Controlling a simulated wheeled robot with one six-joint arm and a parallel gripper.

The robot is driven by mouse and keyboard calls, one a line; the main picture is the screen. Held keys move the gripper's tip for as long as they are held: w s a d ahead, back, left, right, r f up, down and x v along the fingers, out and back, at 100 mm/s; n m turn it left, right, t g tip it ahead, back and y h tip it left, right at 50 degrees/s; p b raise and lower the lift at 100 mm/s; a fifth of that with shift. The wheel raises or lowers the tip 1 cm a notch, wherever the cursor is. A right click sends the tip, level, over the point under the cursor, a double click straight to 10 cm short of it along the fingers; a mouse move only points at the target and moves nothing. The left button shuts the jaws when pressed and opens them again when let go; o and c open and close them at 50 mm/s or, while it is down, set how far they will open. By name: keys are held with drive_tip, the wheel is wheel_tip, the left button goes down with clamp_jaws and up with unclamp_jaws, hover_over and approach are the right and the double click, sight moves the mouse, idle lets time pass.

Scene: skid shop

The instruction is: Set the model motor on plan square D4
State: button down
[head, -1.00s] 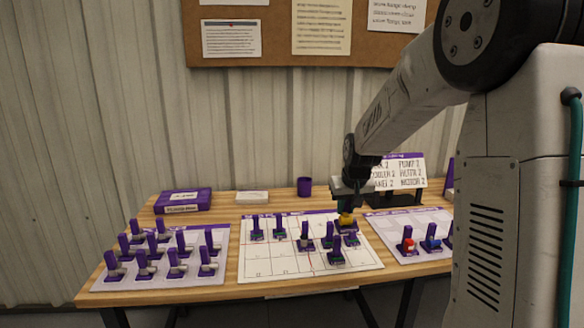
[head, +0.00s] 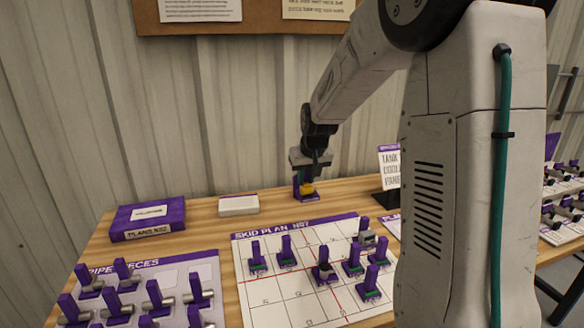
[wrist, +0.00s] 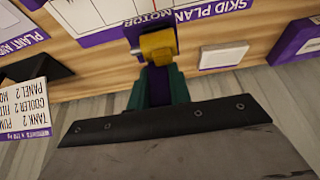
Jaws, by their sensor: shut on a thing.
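My gripper (head: 311,174) is shut on the model motor (head: 307,188), a yellow body on a purple base. It holds the motor behind the back edge of the skid plan (head: 262,306), over bare wood; its height is hard to tell. In the wrist view the yellow motor (wrist: 158,46) sits at the fingertips (wrist: 160,82), and its base reads MOTOR. The plan is a white gridded sheet with several purple-posted models on it, one with a grey cylinder (head: 367,238) near its back right. Square labels are too small to read, so I cannot pick out D4.
A board of pipe pieces (head: 205,268) with several purple posts lies left of the plan. A purple box (head: 148,218) and a small white box (head: 238,205) stand at the back. A lettered sign (head: 389,168) stands right of my gripper. My arm hides the right side.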

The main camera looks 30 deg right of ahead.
sight(305, 192)
drive_tip(key=shift+w+f, duration=0.1)
drive_tip(key=shift+w, duration=0.2)
drive_tip(key=shift+w+f, duration=0.1)
drive_tip(key=shift+f, duration=2.55)
drive_tip(key=shift+f, duration=0.1)
drive_tip(key=shift+f, duration=2.6)
drive_tip(key=shift+f, duration=1.8)
drive_tip(key=shift+f, duration=0.65)
drive_tip(key=c, duration=1.2)
unclamp_jaws()
